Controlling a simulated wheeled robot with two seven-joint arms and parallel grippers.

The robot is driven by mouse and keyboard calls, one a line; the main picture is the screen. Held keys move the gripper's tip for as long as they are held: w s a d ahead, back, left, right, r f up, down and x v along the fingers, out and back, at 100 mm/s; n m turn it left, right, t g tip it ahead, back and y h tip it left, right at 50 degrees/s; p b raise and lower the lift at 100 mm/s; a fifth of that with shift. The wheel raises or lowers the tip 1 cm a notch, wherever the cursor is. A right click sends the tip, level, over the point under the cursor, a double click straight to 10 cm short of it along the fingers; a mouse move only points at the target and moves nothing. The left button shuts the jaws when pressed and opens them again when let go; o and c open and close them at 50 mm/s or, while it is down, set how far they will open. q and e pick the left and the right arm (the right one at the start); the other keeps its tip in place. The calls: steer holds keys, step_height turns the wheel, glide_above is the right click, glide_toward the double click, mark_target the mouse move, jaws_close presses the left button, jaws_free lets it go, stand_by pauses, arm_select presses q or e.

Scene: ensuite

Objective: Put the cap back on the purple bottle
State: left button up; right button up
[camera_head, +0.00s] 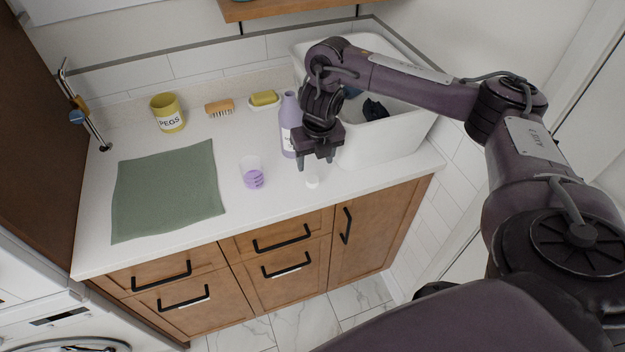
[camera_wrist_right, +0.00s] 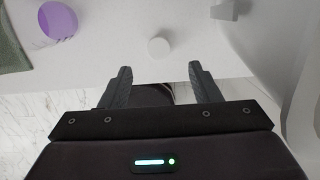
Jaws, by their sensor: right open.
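The purple bottle (camera_head: 289,124) stands upright on the white counter, partly hidden behind my right gripper, with its narrow neck showing. The small white cap (camera_head: 312,182) lies on the counter near the front edge, just below my right gripper (camera_head: 316,165) in the head view. In the right wrist view the cap (camera_wrist_right: 158,47) sits beyond the open fingertips (camera_wrist_right: 157,72), roughly centred between them and apart from them. My right gripper is open and empty, above the counter. My left gripper is not in view.
A measuring cup (camera_head: 252,174) with purple liquid stands left of the cap. A white basket (camera_head: 376,148) stands close on the right. A green cloth (camera_head: 168,190), a yellow pegs pot (camera_head: 167,113), a brush (camera_head: 219,108) and a soap dish (camera_head: 264,100) lie further left and back.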

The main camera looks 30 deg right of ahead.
mark_target(313, 179)
step_height(313, 179, down, 2)
steer(key=shift+w+f+b, duration=0.1)
steer(key=shift+b, duration=0.35)
steer(key=shift+w+f, duration=0.1)
steer(key=shift+f, duration=0.05)
steer(key=shift+f, duration=0.35)
steer(key=f+b, duration=0.1)
steer(key=f, duration=0.2)
steer(key=shift+w+f, duration=0.15)
steer(key=shift+w, duration=0.05)
steer(key=shift+w+f, duration=0.15)
steer(key=shift+f, duration=0.4)
steer(key=shift+c, duration=0.3)
